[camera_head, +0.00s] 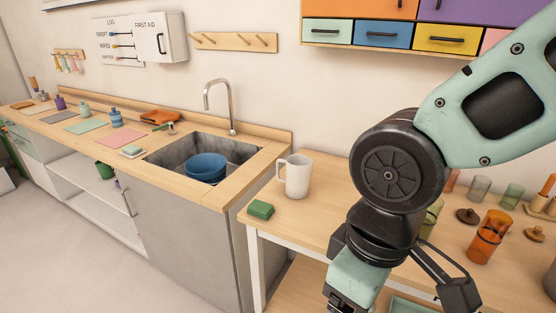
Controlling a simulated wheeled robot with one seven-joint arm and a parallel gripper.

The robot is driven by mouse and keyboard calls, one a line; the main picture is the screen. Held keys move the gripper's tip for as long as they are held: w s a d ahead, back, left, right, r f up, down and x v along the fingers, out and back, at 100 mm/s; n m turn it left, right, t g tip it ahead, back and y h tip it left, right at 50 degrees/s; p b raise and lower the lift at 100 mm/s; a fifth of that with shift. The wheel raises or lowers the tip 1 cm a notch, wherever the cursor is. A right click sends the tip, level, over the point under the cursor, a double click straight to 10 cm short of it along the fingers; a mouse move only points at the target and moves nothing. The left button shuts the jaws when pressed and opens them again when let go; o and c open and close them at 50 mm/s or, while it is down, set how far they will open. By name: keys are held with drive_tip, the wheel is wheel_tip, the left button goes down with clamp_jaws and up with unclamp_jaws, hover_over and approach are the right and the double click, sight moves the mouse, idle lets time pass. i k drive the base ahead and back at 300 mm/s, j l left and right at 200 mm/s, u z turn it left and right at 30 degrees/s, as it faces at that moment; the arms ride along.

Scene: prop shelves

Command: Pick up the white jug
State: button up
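A white jug (297,176) stands upright on the wooden table, just right of the sink, with its handle on the left. My gripper (400,300) is at the bottom of the view, nearer to the camera than the jug and to its lower right. Its dark fingers are spread wide apart, so it looks open. The fingertips are partly cut off by the bottom edge, and nothing is seen between them. The gripper is apart from the jug.
A green sponge-like block (260,210) lies near the jug. A sink (172,156) with a blue bowl (206,167) and tall faucet (232,110) is to the left. An orange cup (488,238) and other glasses stand at right. Drawers (383,35) hang above.

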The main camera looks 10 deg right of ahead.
sight(298, 167)
drive_tip(key=j+z, duration=0.1)
drive_tip(key=z, duration=0.4)
drive_tip(key=i+j+z, duration=0.2)
drive_tip(key=j, duration=0.15)
drive_tip(key=i+j+z, duration=0.1)
drive_tip(key=j+z, duration=0.15)
drive_tip(key=i+j+z, duration=0.2)
drive_tip(key=j, duration=0.75)
drive_tip(key=i+j, duration=0.15)
drive_tip(key=j, duration=0.3)
drive_tip(key=z, duration=0.05)
